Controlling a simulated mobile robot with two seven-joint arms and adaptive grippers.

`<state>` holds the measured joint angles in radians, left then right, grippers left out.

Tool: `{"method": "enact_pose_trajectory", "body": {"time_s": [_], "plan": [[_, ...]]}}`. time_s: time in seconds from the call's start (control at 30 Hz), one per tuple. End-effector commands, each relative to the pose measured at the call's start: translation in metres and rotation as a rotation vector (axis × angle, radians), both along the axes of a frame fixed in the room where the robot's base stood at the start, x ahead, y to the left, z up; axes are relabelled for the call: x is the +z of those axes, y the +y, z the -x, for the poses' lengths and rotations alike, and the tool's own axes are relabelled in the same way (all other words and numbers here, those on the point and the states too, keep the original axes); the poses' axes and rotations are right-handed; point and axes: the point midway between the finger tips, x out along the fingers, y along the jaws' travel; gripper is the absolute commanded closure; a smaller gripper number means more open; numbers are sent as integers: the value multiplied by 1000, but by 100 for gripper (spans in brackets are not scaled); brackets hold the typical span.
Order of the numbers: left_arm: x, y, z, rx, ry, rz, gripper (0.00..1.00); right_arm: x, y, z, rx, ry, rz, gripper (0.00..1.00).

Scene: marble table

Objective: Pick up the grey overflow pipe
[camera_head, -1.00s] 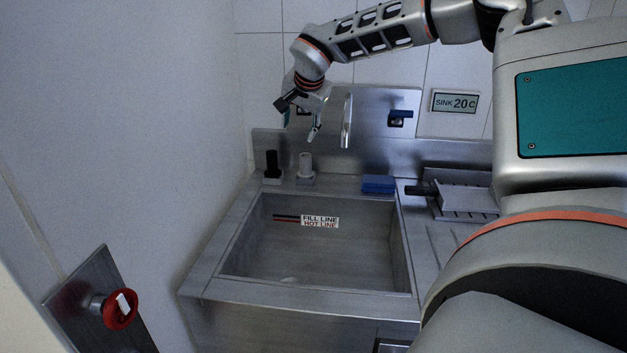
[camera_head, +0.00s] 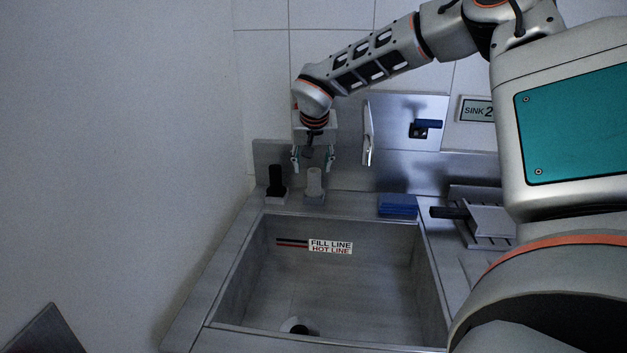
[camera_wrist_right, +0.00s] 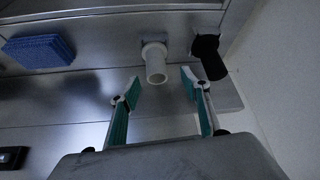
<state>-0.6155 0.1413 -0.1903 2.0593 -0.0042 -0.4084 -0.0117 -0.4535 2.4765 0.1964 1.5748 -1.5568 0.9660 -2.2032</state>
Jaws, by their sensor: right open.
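The grey overflow pipe (camera_head: 314,183) stands upright in a small base on the back ledge of the sink. It also shows in the right wrist view (camera_wrist_right: 155,62), pale and apart from the fingers. A similar black pipe (camera_head: 275,180) stands just left of it, and shows at the right in the wrist view (camera_wrist_right: 208,57). My right gripper (camera_head: 313,160) is open and empty, pointing down just above the grey pipe. In the wrist view its teal fingertips (camera_wrist_right: 161,87) stand apart, with the grey pipe's top end between and beyond them. My left gripper is not in view.
The sink basin (camera_head: 225,290) lies in front of the ledge, with a dark drain opening. The faucet spout (camera_head: 368,135) hangs right of my gripper. A blue sponge (camera_head: 398,206) and a rack (camera_head: 487,216) with a dark-handled tool lie further right. A wall closes off the left.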

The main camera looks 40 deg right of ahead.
Motion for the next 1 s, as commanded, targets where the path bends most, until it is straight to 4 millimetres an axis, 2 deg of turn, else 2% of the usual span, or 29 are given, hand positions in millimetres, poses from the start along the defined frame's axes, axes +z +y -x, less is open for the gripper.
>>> {"method": "enact_pose_trajectory", "body": {"time_s": [0.17, 0.47, 0.73, 1.0], "plan": [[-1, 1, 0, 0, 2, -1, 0, -6, -2, -2, -1, 0, 0, 53], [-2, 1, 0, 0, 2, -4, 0, -33, -14, -11, -1, 0, -2, 53], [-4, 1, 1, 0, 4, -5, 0, -64, -29, -22, -1, 0, -1, 53], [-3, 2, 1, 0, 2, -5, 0, -67, -31, -24, 0, -3, 0, 53]]}}
